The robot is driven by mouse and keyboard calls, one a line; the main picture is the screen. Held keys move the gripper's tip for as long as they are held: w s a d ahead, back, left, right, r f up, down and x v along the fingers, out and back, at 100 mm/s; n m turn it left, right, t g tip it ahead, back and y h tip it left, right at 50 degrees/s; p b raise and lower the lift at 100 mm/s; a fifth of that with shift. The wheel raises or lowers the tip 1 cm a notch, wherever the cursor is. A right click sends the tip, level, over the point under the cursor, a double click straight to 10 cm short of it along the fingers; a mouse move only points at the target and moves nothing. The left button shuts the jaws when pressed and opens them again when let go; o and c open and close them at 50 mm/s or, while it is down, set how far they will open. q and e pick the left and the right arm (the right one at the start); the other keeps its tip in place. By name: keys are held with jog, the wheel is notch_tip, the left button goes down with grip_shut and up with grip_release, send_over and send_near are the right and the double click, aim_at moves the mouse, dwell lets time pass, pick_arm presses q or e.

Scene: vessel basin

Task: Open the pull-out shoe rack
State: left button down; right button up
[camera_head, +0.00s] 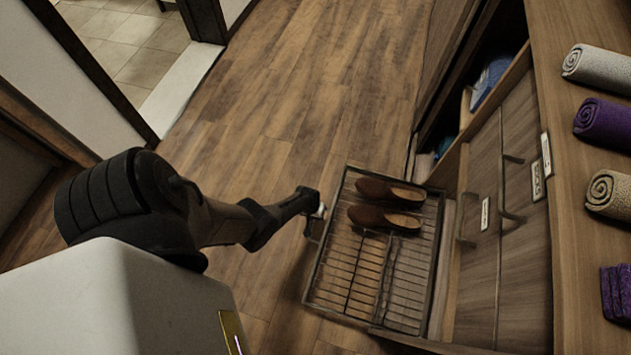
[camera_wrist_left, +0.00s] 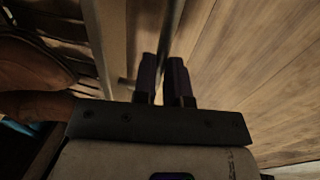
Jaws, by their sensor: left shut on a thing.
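The pull-out shoe rack (camera_head: 330,275) is a dark wire tray that stands well out from the cabinet over the floor. A pair of brown shoes (camera_head: 385,218) lies on its far part; the near part is bare. Its handle (camera_head: 309,231) is on the outer edge, facing my left arm. My left gripper (camera_head: 319,209) is at that handle. In the left wrist view, the two dark fingers of my left gripper (camera_wrist_left: 163,72) are shut around the handle bar (camera_wrist_left: 171,30), with the shoes (camera_wrist_left: 35,80) to the left. My right gripper is not in view.
The wooden cabinet (camera_head: 525,215) with door handles stands on the right, with rolled towels (camera_head: 605,122) on its top. An open compartment (camera_head: 475,95) holds blue items. The wood floor (camera_head: 300,90) left of the rack is clear. A doorway is at the upper left.

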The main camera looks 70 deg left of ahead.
pick_arm(q)
jog(key=c, duration=1.2)
grip_release()
jog(key=shift+o, duration=0.2)
notch_tip(320, 180, up, 13)
jog(key=s+a+p, duration=0.1)
jog(key=s+p, duration=0.1)
jog(key=p, duration=0.9)
jog(key=shift+a+r, duration=0.2)
jog(key=shift+a, duration=0.2)
